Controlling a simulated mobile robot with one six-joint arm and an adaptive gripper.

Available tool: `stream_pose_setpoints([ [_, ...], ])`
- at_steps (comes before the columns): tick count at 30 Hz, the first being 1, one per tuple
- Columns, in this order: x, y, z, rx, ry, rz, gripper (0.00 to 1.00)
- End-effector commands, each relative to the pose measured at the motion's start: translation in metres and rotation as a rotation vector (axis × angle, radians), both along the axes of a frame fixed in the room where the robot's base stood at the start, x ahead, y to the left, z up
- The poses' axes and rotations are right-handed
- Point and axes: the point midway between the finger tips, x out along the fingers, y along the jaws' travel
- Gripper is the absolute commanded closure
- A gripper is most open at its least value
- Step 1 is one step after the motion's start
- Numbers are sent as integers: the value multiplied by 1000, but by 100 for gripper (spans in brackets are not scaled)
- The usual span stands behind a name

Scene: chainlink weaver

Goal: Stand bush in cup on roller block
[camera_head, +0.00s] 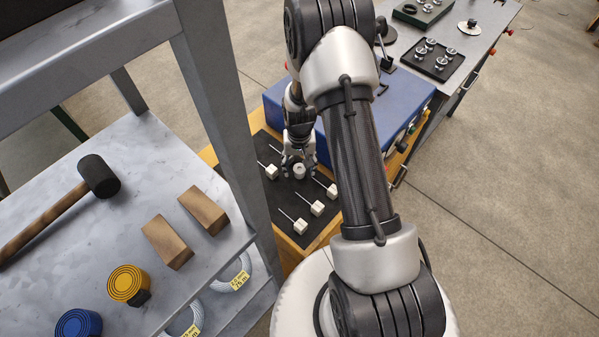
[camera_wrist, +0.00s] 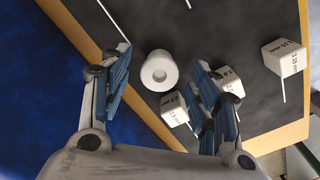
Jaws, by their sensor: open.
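A white round bush (camera_wrist: 158,72) with a hole in its top stands upright on a dark mat (camera_wrist: 228,30). In the head view the bush (camera_head: 299,171) shows just below my gripper (camera_head: 298,160). In the wrist view my gripper (camera_wrist: 163,62) is open, with one blue-padded finger on each side of the bush. Clear gaps show between the bush and both fingers, so nothing is held. I cannot pick out the roller block or its cup in either view.
White labelled blocks with thin rods (camera_head: 317,207) lie around the bush; one (camera_wrist: 230,82) is close by the right finger. A blue machine (camera_head: 285,100) stands directly behind the mat. A grey shelf (camera_head: 110,235) and its post (camera_head: 222,95) flank the arm's left.

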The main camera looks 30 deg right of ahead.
Motion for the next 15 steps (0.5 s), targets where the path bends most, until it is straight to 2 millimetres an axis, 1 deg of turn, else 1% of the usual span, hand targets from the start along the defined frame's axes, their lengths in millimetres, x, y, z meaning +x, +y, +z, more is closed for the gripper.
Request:
stream_pose_setpoints([
  [1, 0, 0, -8, 0, 1, 0, 44],
  [3, 0, 0, -12, 0, -1, 0, 44],
  [9, 1, 0, -11, -1, -2, 0, 44],
  [15, 0, 0, -11, -1, -2, 0, 57],
])
